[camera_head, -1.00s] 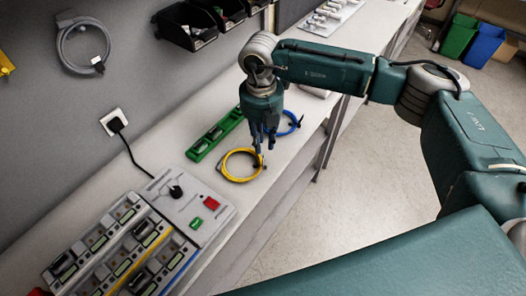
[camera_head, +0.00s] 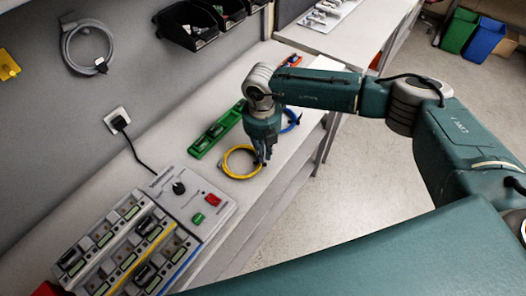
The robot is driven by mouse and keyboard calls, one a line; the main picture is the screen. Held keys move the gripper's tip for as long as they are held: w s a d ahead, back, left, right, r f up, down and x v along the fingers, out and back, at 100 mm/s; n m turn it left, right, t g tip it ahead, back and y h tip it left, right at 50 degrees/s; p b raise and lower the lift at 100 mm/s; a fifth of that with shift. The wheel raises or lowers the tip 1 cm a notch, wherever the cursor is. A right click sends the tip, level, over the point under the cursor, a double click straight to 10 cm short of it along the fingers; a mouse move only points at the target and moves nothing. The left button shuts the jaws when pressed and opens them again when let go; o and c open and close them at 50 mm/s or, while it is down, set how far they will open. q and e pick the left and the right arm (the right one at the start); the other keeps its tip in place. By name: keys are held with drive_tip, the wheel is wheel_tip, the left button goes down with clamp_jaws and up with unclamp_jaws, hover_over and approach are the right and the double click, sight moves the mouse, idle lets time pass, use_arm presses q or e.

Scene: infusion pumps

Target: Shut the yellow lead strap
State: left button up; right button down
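The yellow lead (camera_head: 225,164) lies coiled in a ring on the white bench. Its dark strap, at the right side of the ring in the earlier frame, is now mostly hidden by my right gripper. My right gripper (camera_head: 262,160) points down at the right edge of the yellow coil, fingertips low by the bench. I cannot tell whether the fingers touch the strap or how far apart they are. My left gripper is not in view.
A blue coiled lead (camera_head: 294,121) lies just behind my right gripper, partly hidden. A green holder (camera_head: 216,130) lies left of it. A control panel (camera_head: 186,199) with a red and a green switch stands nearer, beside several pump units (camera_head: 128,246).

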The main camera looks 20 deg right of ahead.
idle(0.8)
drive_tip(key=shift+w+a+f+g+h+b, duration=0.15)
drive_tip(key=shift+a+g+h+b, duration=0.2)
drive_tip(key=shift+b, duration=0.55)
drive_tip(key=h+b, duration=0.1)
drive_tip(key=b, duration=0.2)
drive_tip(key=a+g+h+b, duration=0.1)
drive_tip(key=h+b, duration=0.1)
drive_tip(key=b, duration=0.2)
drive_tip(key=w+a+f+g+h+b, duration=0.1)
drive_tip(key=b, duration=0.3)
drive_tip(key=shift+h, duration=0.35)
drive_tip(key=shift+w+r+g+h+b, duration=0.1)
drive_tip(key=shift+g+h+b, duration=0.25)
drive_tip(key=shift+b, duration=0.45)
drive_tip(key=shift+r, duration=0.1)
drive_tip(key=c, duration=2)
unclamp_jaws()
